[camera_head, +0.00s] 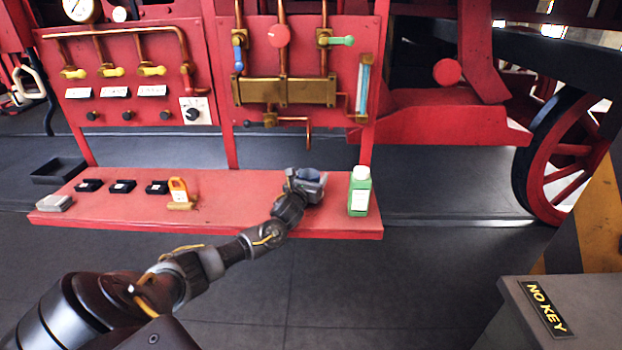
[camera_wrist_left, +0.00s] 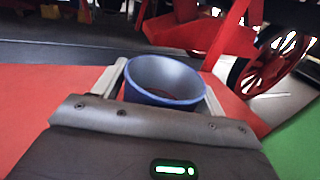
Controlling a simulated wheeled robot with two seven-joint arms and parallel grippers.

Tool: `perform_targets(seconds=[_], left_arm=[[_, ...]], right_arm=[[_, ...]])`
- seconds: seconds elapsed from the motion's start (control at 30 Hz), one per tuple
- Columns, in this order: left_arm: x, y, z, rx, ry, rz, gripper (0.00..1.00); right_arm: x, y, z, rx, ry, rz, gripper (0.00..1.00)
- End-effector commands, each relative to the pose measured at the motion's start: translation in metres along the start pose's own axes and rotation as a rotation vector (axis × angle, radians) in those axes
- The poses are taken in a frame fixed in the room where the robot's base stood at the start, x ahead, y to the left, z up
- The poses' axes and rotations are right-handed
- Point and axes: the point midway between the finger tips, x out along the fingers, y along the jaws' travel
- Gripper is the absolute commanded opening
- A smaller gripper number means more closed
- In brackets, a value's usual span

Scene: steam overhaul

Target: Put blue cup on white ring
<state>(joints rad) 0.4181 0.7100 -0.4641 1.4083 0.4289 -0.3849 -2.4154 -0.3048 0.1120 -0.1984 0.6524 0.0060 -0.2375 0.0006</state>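The blue cup (camera_wrist_left: 165,98) is upright in the left wrist view, its open rim facing up, with one finger close against each side. My left gripper (camera_wrist_left: 165,85) appears shut on it. In the camera_head view my left gripper (camera_head: 310,180) is low over the right part of the red bench (camera_head: 240,215), left of the green bottle. A bit of the blue cup (camera_head: 308,174) shows between its fingers. The gripper hides the cup's base, so I cannot tell whether it touches the bench. I cannot make out a white ring. My right gripper is not in view.
The green bottle (camera_head: 359,192) with a white cap stands close to the right of my left gripper. The red panel with brass pipes (camera_head: 283,91) rises behind. A grey box (camera_head: 570,310) stands front right.

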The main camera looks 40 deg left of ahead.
Motion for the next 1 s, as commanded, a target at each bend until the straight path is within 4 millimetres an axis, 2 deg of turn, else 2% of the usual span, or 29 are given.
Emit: perform_targets(seconds=[0.07, 0.2, 0.4, 0.47, 0.57, 0.8, 1.0], left_arm=[[0.000, 0.000, 0.000, 0.000, 0.000, 0.000, 0.82], [0.000, 0.000, 0.000, 0.000, 0.000, 0.000, 0.82], [0.000, 0.000, 0.005, 0.000, -0.001, 0.000, 0.82], [-0.006, 0.000, 0.002, 0.002, 0.000, -0.001, 0.82], [-0.022, 0.000, 0.001, 0.004, 0.001, -0.002, 0.82], [-0.074, -0.001, 0.001, 0.001, 0.002, -0.004, 0.82], [-0.106, -0.001, 0.001, 0.000, 0.001, -0.002, 0.82]], right_arm=[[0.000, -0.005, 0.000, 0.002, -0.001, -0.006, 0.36], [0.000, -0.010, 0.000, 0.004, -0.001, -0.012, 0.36], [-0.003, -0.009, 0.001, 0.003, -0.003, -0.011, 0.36], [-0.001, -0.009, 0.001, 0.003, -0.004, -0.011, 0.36], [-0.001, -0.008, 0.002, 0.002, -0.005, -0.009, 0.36], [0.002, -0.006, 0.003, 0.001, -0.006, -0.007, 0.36], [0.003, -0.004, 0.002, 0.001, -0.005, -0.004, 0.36]])
